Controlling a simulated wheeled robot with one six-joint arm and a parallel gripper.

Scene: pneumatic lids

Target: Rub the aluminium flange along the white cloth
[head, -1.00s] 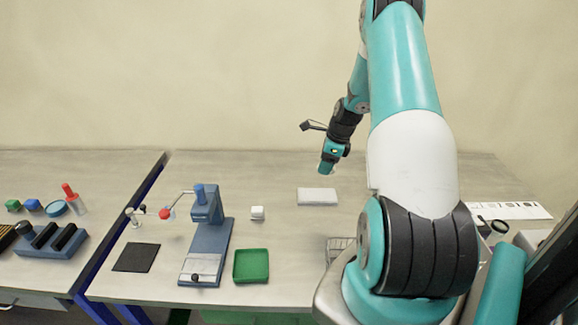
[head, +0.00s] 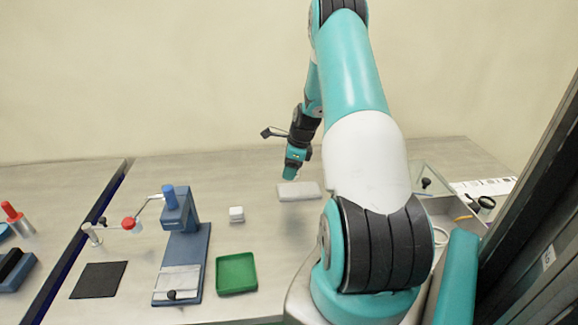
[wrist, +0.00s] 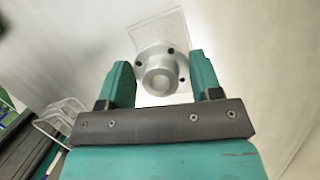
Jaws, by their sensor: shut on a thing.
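My gripper (wrist: 161,75) is shut on the aluminium flange (wrist: 160,72), a silvery disc with a round raised hub and dark bolt holes. In the wrist view the flange sits between the two teal fingers. The white cloth (wrist: 163,27) shows beyond and beneath it. In the head view the cloth (head: 306,191) lies flat on the table, and my gripper (head: 291,174) points down just behind its left end. I cannot make out the flange there, nor tell whether it touches the cloth.
A dark mat (head: 98,280) lies farther left. A clear-lidded box (head: 432,178) is at the right. The table around the cloth is clear.

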